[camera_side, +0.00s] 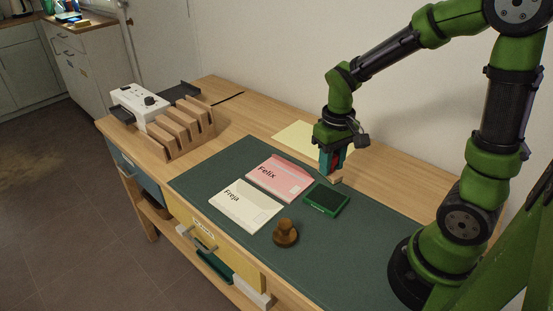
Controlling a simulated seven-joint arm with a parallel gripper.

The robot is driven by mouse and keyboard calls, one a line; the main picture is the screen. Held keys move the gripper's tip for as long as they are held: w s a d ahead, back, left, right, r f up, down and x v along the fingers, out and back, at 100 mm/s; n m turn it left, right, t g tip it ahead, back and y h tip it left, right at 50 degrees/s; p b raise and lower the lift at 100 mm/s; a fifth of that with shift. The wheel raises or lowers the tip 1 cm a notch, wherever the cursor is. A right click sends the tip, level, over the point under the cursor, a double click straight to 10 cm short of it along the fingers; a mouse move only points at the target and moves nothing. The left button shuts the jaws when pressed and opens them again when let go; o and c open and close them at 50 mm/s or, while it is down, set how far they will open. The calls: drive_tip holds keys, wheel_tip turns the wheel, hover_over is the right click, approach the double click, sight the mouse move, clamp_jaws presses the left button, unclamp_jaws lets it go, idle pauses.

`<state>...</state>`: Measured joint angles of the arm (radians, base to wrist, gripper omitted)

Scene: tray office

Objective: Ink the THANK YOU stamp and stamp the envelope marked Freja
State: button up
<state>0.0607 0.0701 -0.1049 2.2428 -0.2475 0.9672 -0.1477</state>
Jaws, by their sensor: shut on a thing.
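My gripper (332,162) is shut on a stamp with a pale wooden base (335,179) and some red showing between the fingers. It holds the stamp just behind the green ink pad (326,198); I cannot tell how far the base is above the desk. No lettering on the stamp can be read. The white envelope marked Freja (245,207) lies flat on the dark green mat (365,236), left of the ink pad. A pink envelope marked Felix (281,177) lies just behind it.
A brown wooden stamp with a round knob (286,233) stands in front of the ink pad. A yellow sheet (298,136) lies behind the mat. A slotted wooden rack (182,129) and a white device (139,105) stand at the left. The mat's right part is clear.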

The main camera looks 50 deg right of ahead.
drive_tip(key=shift+a, duration=0.15)
drive_tip(key=w+a+f, duration=0.2)
drive_tip(key=w+a, duration=1.6)
drive_tip(key=shift+s+f, duration=0.15)
drive_tip(key=shift+f, duration=1.05)
drive_tip(key=shift+s+f, duration=0.1)
drive_tip(key=shift+f, duration=1.1)
drive_tip(key=shift+f, duration=0.55)
wheel_tip(320, 180, up, 7)
idle(0.4)
